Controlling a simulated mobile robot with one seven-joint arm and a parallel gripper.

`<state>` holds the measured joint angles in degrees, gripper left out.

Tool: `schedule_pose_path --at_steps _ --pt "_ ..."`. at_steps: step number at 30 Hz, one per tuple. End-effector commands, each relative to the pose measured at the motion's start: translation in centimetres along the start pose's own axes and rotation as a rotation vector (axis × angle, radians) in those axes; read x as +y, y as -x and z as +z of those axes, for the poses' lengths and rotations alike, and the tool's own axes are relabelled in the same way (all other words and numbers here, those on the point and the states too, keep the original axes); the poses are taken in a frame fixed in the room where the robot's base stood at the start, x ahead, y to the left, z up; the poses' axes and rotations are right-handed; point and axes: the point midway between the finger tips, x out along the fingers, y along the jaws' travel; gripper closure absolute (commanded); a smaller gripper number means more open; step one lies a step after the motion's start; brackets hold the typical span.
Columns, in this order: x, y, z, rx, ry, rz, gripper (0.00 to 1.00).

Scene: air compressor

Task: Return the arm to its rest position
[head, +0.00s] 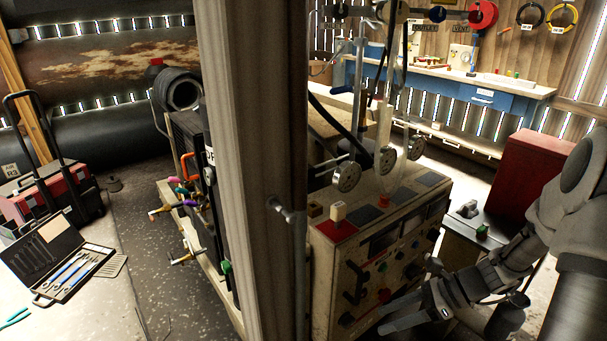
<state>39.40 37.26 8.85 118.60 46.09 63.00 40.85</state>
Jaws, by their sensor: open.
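My gripper (412,311) is at the lower right of the head view, at the end of my grey arm (565,215), which comes in from the right edge. Its fingers point left and are apart, with nothing seen between them. It appears in front of the lower part of a beige control panel (385,262) with knobs, coloured buttons and dark meters. I cannot tell how far it is from the panel face. Round gauges (346,177) stand above the panel's top.
A wooden post (255,150) splits the view. At left are an open tool case (60,258), a red toolbox (75,185) and clamps (185,250). A red box (525,175) stands behind my arm. A blue-drawered workbench (485,97) is at the back. Some dark floor (165,290) is clear.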

Motion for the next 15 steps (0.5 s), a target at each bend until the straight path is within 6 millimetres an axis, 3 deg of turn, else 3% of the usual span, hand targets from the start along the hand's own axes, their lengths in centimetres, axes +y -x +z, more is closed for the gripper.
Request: schedule_pose_path --at_steps 3,15 --pt "1.4 0.9 3.1 0.117 0.214 0.026 0.45" --pt "7.1 3.4 11.2 0.464 0.924 0.13 0.45"
